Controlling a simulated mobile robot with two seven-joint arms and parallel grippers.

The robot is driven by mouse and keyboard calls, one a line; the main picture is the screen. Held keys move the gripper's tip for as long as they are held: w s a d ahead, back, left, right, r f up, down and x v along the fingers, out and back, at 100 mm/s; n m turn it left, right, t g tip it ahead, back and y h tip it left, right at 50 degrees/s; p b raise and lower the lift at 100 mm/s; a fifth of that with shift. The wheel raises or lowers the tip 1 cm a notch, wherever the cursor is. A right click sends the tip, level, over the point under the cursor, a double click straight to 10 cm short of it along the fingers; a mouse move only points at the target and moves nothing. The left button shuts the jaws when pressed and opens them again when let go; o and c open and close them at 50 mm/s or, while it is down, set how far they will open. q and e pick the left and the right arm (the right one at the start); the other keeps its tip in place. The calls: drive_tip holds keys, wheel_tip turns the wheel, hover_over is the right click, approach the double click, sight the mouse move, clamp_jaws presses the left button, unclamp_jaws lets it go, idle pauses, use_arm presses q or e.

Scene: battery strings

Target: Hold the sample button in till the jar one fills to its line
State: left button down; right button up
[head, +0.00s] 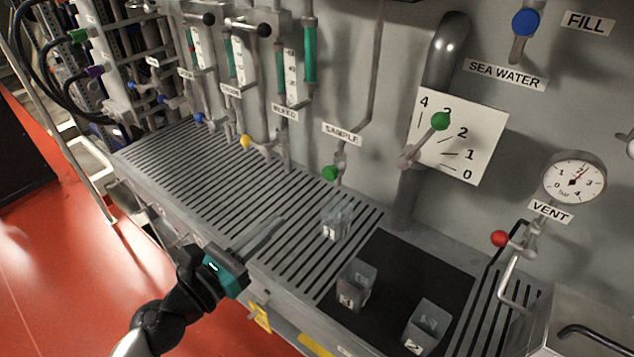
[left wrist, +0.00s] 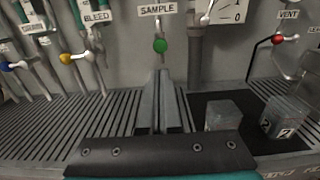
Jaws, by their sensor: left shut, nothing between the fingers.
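The green sample button (head: 331,172) sits on the valve below the SAMPLE label, and it also shows in the left wrist view (left wrist: 160,46). Jar one (head: 336,221), a clear jar with a white number label, stands upright on the slatted grating below the sample valve. I cannot make out its line or any liquid in it. In the left wrist view I cannot see this jar; my fingers may hide it. My left gripper (head: 274,228) is shut and empty over the grating, left of the jar and apart from the button. Its fingers (left wrist: 161,75) point toward the wall. My right gripper is not in view.
Two more clear jars, one labelled 3 (head: 357,287) and one labelled 2 (head: 425,325), stand on a black mat (head: 400,262). A yellow knob (head: 246,141) is left of the sample valve; a red vent knob (head: 499,238) is right. The left grating (head: 190,170) is clear.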

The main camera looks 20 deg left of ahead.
sight(328, 172)
use_arm(q)
drive_tip(key=p+x, duration=0.2)
drive_tip(key=x, duration=1.2)
drive_tip(key=shift+f+p, duration=0.1)
drive_tip(key=shift+p, duration=0.25)
drive_tip(key=shift+x, duration=0.75)
drive_tip(key=shift+r, duration=0.35)
idle(5.2)
